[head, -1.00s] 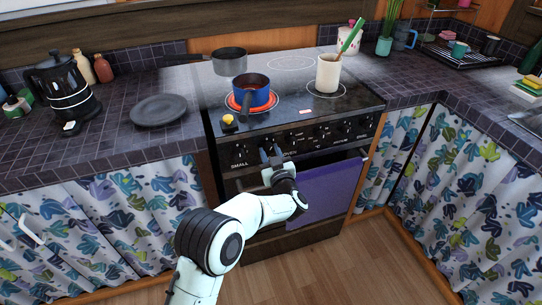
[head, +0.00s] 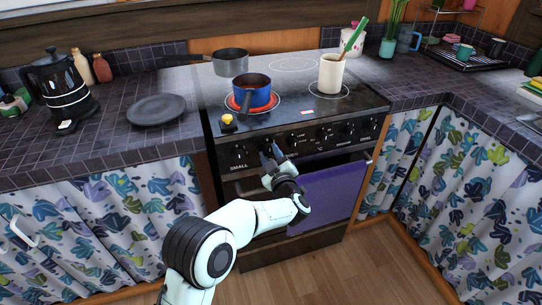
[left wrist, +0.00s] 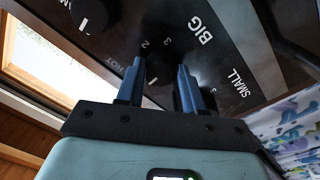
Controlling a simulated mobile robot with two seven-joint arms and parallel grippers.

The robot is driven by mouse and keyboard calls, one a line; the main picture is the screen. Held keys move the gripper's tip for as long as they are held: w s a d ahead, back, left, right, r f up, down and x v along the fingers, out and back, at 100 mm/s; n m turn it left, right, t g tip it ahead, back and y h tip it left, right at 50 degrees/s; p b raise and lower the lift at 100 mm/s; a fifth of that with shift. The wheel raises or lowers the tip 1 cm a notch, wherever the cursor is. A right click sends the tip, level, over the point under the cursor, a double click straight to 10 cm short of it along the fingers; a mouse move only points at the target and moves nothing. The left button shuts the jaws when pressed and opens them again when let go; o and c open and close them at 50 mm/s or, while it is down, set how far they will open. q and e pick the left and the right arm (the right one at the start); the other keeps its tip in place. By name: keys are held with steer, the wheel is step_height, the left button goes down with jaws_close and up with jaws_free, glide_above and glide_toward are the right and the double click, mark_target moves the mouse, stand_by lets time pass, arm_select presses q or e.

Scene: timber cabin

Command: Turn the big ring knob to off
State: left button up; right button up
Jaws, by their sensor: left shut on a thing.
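My left gripper (head: 271,153) is at the stove's front panel in the head view, where its fingers partly hide the knob. In the left wrist view its two blue fingers (left wrist: 160,83) are shut on the dark big ring knob (left wrist: 158,92), which has a pale pointer line and the numbers 2 and 3 beside it. The word BIG (left wrist: 201,29) is printed nearby. A ring on the cooktop (head: 236,105) glows red under a blue pot (head: 253,92). My right gripper is not in view.
A grey pan (head: 230,62) and a cream utensil pot (head: 331,74) stand on the cooktop. A yellow-topped object (head: 227,120) stands at its front left edge.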

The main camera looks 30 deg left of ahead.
arm_select(q)
steer(key=o, duration=1)
steer(key=shift+o, duration=0.2)
steer(key=p+v, duration=0.2)
steer(key=v, duration=1.1)
steer(key=shift+s, duration=0.15)
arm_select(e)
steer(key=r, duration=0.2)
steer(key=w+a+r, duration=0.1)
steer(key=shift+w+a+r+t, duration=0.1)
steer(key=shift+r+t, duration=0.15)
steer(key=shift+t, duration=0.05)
arm_select(q)
steer(key=shift+d, duration=0.15)
